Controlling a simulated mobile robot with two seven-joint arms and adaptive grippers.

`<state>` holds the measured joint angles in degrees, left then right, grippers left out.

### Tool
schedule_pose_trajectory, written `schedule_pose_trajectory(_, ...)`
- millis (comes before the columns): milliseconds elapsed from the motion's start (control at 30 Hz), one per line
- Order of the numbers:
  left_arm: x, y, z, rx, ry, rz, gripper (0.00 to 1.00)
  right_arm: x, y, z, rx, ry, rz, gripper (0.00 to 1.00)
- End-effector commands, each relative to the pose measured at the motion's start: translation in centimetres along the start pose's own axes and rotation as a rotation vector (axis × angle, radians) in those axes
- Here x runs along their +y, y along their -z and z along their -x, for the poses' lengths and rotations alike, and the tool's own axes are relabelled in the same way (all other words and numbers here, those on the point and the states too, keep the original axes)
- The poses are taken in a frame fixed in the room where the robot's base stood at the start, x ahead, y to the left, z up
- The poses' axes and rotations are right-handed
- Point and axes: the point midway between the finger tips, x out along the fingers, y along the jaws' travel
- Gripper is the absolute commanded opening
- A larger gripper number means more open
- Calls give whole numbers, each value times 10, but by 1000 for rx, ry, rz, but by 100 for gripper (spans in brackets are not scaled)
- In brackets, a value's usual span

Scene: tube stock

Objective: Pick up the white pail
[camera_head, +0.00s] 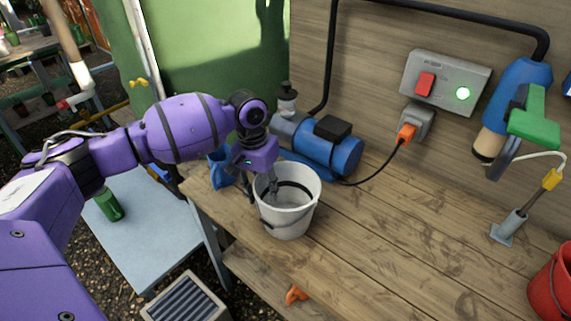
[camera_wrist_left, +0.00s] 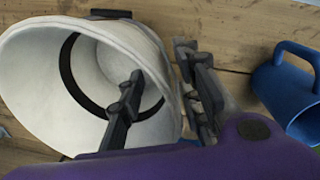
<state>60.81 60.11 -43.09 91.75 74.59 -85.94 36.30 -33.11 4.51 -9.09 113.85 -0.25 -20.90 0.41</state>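The white pail (camera_head: 288,222) stands upright on the wooden bench near its left edge, with a dark handle across its front. A dark band shows inside it. My left gripper (camera_head: 262,188) reaches down at the pail's left rim. In the left wrist view, the pail (camera_wrist_left: 30,85) fills the left half. There, one finger of the left gripper (camera_wrist_left: 160,62) is inside the pail and the other is outside, with the wall between them. A gap shows between the inner finger and the wall, so the gripper looks open. My right gripper is not in view.
A blue pump (camera_head: 340,155) stands behind the pail. A blue jug (camera_wrist_left: 290,95) is close beside the outer finger. A red bucket (camera_head: 550,285) is at far right. The bench right of the pail is clear.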

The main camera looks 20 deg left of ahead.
Motion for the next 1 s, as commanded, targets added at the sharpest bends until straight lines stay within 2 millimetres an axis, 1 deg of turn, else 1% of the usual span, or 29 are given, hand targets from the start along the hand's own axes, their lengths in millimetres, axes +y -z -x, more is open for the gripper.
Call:
schedule_pose_trajectory(33,0,0,-6,1,0,0,32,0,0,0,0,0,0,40)
schedule_pose_trajectory(100,-1,0,-10,2,2,0,32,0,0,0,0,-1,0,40)
schedule_pose_trajectory(267,-1,1,-10,3,2,-1,32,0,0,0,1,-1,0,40)
schedule_pose_trajectory(300,-1,1,-10,3,2,-1,31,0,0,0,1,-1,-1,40)
schedule_pose_trajectory(533,-1,0,-10,3,1,-1,1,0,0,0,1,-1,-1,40)
schedule_pose_trajectory(1000,0,1,-9,4,0,0,0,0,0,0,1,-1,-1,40)
